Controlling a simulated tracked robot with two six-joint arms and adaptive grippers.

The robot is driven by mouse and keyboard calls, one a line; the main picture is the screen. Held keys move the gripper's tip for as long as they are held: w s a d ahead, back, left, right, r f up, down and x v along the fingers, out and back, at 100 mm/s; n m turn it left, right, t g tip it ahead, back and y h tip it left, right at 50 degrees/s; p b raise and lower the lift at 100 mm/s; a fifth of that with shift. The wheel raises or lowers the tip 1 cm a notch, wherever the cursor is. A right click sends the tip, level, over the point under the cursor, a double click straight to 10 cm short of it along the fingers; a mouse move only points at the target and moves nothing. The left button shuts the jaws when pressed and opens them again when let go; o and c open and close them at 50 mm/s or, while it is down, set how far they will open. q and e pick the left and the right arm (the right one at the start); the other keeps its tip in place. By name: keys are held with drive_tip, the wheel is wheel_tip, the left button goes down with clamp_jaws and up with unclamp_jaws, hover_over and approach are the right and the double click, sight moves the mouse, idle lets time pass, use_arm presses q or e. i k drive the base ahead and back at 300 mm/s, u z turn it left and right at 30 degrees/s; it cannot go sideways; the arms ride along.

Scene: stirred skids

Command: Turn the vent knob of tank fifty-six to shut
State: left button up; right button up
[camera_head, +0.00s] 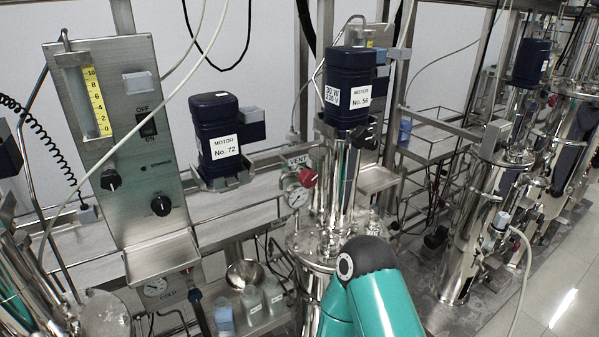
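The red vent knob (308,178) sits just below a white VENT label (298,161), on the left side of tank fifty-six. Its pointer position is too small to tell. The steel tank (322,247) stands in the middle, topped by a dark blue motor (348,88) labelled No. 56. A teal link of one of my arms with a black joint cap rises from the bottom edge and covers part of the lower tank. Neither of my grippers shows in this view, so nothing is seen touching the knob.
A round pressure gauge (297,198) is right below the knob. To the left are a motor labelled No. 72 (220,140) and a steel control panel (130,170) with black knobs. Bottles (262,302) and a bowl (245,273) stand low. More tanks (478,220) stand right, beside open floor (560,290).

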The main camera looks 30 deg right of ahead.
sight(308, 178)
drive_tip(key=k, duration=0.5)
drive_tip(key=u, duration=1.1)
drive_tip(key=k, duration=1.05)
drive_tip(key=z, duration=0.7)
drive_tip(key=i, duration=1)
drive_tip(key=u, duration=0.05)
